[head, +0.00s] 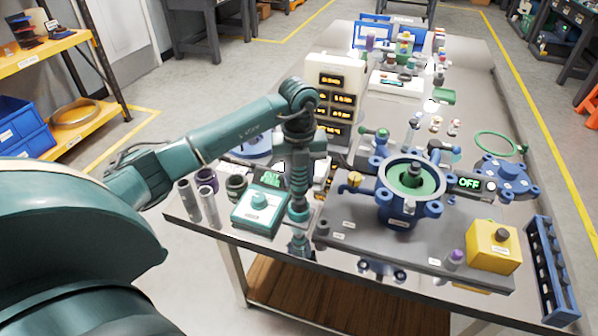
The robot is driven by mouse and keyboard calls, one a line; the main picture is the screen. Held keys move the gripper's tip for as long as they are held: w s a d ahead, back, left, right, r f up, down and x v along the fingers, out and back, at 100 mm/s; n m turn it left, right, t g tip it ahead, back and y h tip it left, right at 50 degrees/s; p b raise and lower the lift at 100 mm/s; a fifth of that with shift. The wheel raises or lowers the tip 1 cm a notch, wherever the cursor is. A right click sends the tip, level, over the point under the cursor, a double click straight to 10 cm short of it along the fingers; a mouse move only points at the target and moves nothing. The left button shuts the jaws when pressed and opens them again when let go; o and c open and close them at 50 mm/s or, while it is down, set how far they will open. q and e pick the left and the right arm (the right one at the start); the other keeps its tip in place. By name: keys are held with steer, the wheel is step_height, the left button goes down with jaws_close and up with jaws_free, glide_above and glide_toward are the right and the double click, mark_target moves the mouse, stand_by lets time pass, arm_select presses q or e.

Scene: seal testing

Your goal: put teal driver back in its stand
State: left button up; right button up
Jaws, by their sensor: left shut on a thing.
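My left arm comes in from the left and bends down over the front left of the table. My left gripper (300,240) points down near the front edge, just right of a teal box with a dial (258,208). I cannot pick out the driver's stand for certain. Small upright holders, one dark (236,187) and one purple-rimmed (207,179), stand left of the teal box. My right gripper is not in view.
A blue flanged vessel (402,205) stands on a grey plate right of my gripper. A yellow button box (492,248) and a blue rack (550,270) are at the right. A cream display tower (333,85) rises behind my wrist. The table's front edge is close.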

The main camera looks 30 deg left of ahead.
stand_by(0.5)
arm_select(q)
steer(key=shift+f+b, duration=0.3)
steer(key=shift+f, duration=0.2)
steer(key=shift+f, duration=0.35)
stand_by(0.3)
steer(key=shift+f+b, duration=0.35)
steer(key=shift+f, duration=0.1)
stand_by(1.1)
steer(key=o, duration=1.1)
steer(key=shift+f, duration=0.1)
steer(key=shift+o, duration=0.2)
